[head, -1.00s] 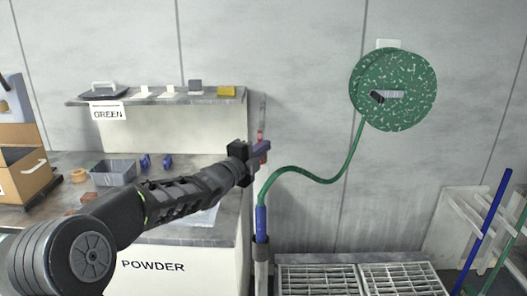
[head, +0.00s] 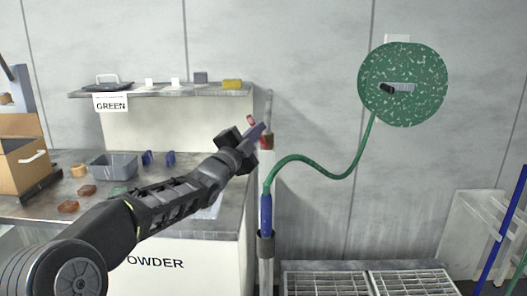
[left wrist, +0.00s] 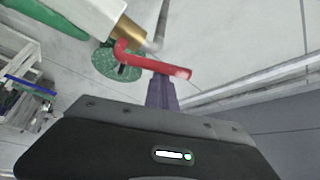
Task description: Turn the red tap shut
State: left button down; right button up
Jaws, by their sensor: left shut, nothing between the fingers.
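The red tap (head: 252,120) is on the upright pipe beside the powder bench, partly hidden behind my left gripper in the head view. In the left wrist view its bent red lever (left wrist: 150,62) runs from a brass fitting (left wrist: 130,37) to the right, ending in a paler tip. My left gripper (head: 261,130) has purple fingers, shut and empty, at the tap and angled up to the right. In the wrist view the fingertips (left wrist: 161,82) reach the lever's underside; I cannot tell whether they touch. My right gripper is out of view.
A green hose (head: 320,170) runs from the blue sleeve (head: 266,215) on the pipe up to the green wall reel (head: 420,100). A shelf (head: 160,90) and the bench with a grey bin (head: 112,167) lie left. Floor grates (head: 325,283) lie below right.

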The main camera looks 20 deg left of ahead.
pick_arm(q)
jog(key=a+f+n+t+y+b, duration=0.3)
jog(key=n+y+b, duration=0.6)
jog(key=n+b, duration=0.7)
notch_tip(320, 180, down, 2)
jog(key=shift+s+a+f+b, duration=0.2)
jog(key=shift+s+a+b, duration=0.3)
jog(key=shift+b, duration=0.1)
